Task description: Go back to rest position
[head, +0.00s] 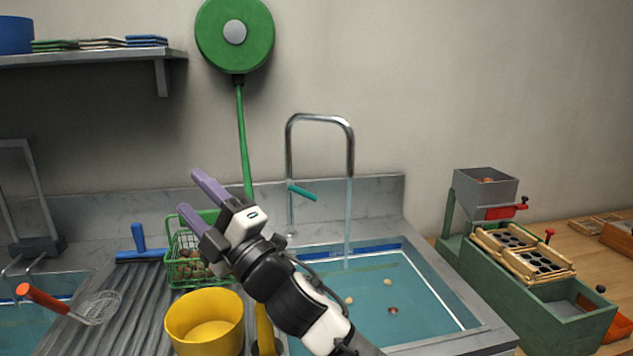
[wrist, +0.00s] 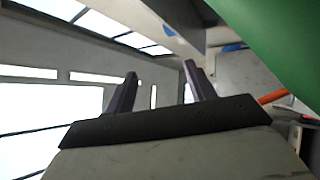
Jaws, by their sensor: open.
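My gripper (head: 188,191) is raised in front of the back wall, above the green basket and the drainboard. Its two purple fingers point up and to the left, spread apart with nothing between them. In the wrist view the gripper (wrist: 158,88) also shows open and empty, with windows and ceiling behind it. My arm reaches up from the bottom middle and hides part of the sink's left side and the basket's right side.
A green wire basket (head: 183,283) holding chestnuts and a yellow bucket (head: 204,325) stand on the drainboard. Water runs from the tap (head: 351,150) into the sink (head: 430,285), where several chestnuts lie. A green hose reel (head: 258,45) hangs above. A green machine (head: 520,290) stands right.

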